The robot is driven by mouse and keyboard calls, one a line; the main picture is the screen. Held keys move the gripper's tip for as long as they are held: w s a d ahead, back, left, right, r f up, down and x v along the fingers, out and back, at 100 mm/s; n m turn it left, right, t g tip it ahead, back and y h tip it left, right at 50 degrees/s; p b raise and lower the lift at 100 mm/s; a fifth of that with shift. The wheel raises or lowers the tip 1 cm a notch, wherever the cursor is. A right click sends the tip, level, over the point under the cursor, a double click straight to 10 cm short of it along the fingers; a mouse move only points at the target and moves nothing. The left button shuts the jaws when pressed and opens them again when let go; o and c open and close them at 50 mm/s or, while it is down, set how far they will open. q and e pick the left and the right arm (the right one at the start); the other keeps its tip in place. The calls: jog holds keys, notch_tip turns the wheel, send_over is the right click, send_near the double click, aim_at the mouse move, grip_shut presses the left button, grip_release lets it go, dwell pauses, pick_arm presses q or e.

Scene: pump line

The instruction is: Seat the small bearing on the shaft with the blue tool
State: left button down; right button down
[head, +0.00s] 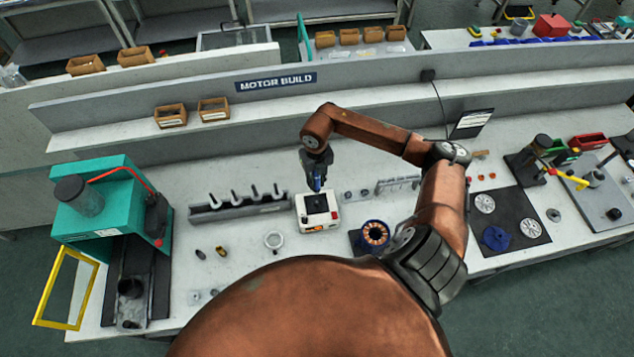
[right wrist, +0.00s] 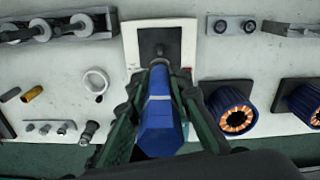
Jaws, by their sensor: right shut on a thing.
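My right gripper (head: 317,178) is shut on the blue tool (right wrist: 160,123), which also shows in the head view (head: 317,184). The tool's body lies between the two dark fingers in the right wrist view. It is held over or at the white box with a black top (head: 332,214); I cannot tell whether the tip touches it. A small dark knob (right wrist: 160,49) shows on the box's top just beyond the tool. I cannot make out the small bearing or the shaft with certainty; the tool and fingers hide part of the box. My left gripper is not in view.
A grey rack with upright pegs (head: 218,212) stands left of the box. Small dark round parts (right wrist: 222,26) and a copper-wound blue stator (head: 375,234) lie to the right. A teal press (head: 98,220) stands far left. A white ring (head: 274,240) lies on the bench.

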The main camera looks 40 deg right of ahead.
jog(key=shift+r+p, duration=1.05)
jog(key=shift+r, duration=1.25)
jog(key=shift+f, duration=0.1)
